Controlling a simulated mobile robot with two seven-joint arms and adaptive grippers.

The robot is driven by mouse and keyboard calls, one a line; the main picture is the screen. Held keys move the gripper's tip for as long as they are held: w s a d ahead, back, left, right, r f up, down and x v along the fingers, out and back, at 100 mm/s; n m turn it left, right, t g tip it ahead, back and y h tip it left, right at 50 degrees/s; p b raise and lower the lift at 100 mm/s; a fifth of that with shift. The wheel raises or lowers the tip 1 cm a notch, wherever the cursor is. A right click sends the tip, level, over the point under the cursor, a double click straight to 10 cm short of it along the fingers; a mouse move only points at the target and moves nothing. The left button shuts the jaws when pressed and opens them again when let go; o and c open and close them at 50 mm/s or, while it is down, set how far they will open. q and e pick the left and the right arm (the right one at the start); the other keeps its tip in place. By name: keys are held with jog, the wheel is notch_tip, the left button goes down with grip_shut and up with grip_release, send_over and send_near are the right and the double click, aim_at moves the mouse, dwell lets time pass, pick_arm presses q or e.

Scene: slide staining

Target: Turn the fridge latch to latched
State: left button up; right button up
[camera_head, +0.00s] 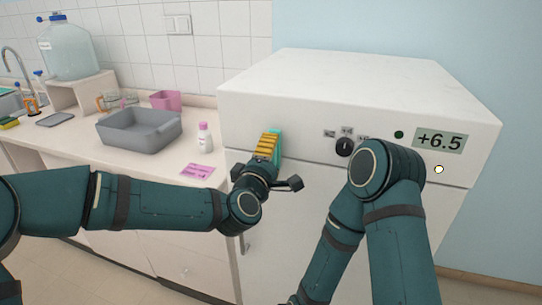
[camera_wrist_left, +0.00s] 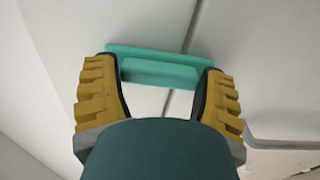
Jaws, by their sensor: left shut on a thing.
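The teal latch (camera_head: 277,141) is on the upper left of the white fridge's front (camera_head: 300,205). In the left wrist view the teal latch bar (camera_wrist_left: 158,72) spans the gap between two yellow fingers. My left gripper (camera_head: 268,146) is at the latch, shut on it, with a finger at each end of the bar. It also shows in the left wrist view (camera_wrist_left: 157,80). Its fingers partly hide the latch in the head view. I cannot tell whether the latch stands at latched. My right arm crosses the fridge front, but its gripper is out of frame.
A black knob (camera_head: 344,147) with small labels and a display (camera_head: 439,140) reading +6.5 are on the fridge front. On the counter left of it are a grey basin (camera_head: 140,133), a small bottle (camera_head: 204,137) and a pink card (camera_head: 197,170).

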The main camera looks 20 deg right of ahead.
pick_arm(q)
jog(key=o, duration=1.1)
jog(key=shift+s, duration=0.1)
jog(key=v, duration=1.2)
